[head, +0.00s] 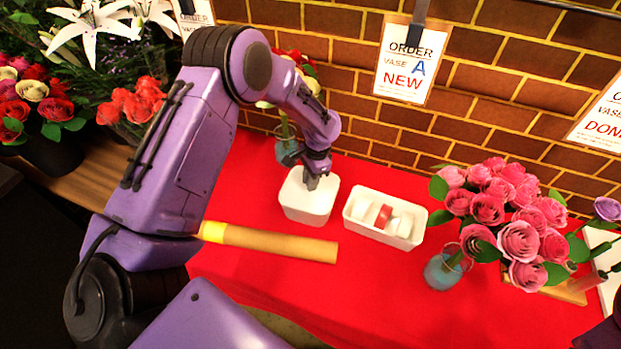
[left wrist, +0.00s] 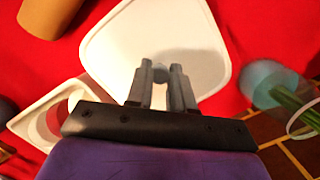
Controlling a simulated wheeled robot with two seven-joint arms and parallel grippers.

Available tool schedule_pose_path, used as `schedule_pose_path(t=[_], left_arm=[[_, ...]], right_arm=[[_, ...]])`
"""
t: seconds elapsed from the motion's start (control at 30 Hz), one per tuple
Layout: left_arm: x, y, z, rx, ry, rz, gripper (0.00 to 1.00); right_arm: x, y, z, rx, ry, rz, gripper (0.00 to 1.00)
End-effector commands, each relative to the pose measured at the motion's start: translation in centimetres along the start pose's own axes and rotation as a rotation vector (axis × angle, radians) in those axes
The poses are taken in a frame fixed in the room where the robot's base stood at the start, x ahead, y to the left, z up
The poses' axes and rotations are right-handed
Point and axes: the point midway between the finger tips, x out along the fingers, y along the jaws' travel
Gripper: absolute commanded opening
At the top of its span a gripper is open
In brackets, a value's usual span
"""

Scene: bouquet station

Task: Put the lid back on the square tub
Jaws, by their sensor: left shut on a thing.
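The white square tub (head: 308,212) stands on the red cloth near the back, left of centre. Its white lid (left wrist: 190,30) has rounded corners and fills the middle of the left wrist view. My left gripper (head: 313,180) points down over the tub. In the left wrist view my left gripper (left wrist: 160,78) is shut on a small grey knob (left wrist: 161,69) at the lid's middle. The lid lies over the tub's top; I cannot tell whether it rests on the rim or hovers just above it. My right gripper is not in view.
A white divided tray (head: 375,235) with a red roll stands right of the tub. A brown paper roll (head: 280,244) lies in front. A vase of pink roses (head: 447,268) stands at right; another vase (head: 286,148) is behind the tub.

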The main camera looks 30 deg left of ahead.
Motion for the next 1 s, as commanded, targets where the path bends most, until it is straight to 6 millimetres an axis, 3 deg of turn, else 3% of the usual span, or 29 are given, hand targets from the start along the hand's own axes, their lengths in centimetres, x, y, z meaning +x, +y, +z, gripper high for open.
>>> schedule_pose_path(t=[0.23,0.27,0.33,0.37,0.57,0.63,0.67,1.0], left_arm=[[0.01,-0.01,-0.02,0.000,0.000,0.000,0.00],[0.01,-0.01,-0.02,0.000,0.000,0.000,0.25],[0.00,-0.01,-0.02,0.000,0.000,0.000,0.48],[0.00,-0.01,-0.02,0.000,0.000,0.000,0.52],[0.00,-0.01,-0.02,0.000,0.000,0.000,0.52],[0.00,0.00,-0.02,0.000,0.000,0.000,0.74],[0.00,0.00,-0.01,0.000,0.000,0.000,0.77],[-0.32,-0.01,0.03,0.000,0.000,0.000,0.77]], right_arm=[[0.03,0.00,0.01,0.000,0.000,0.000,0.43],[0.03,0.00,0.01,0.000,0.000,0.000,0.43],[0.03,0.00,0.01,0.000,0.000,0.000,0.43],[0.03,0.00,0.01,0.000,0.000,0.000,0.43],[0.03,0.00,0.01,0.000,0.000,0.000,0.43],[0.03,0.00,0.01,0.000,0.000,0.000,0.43],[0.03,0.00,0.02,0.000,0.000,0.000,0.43],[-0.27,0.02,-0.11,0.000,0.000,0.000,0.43]])
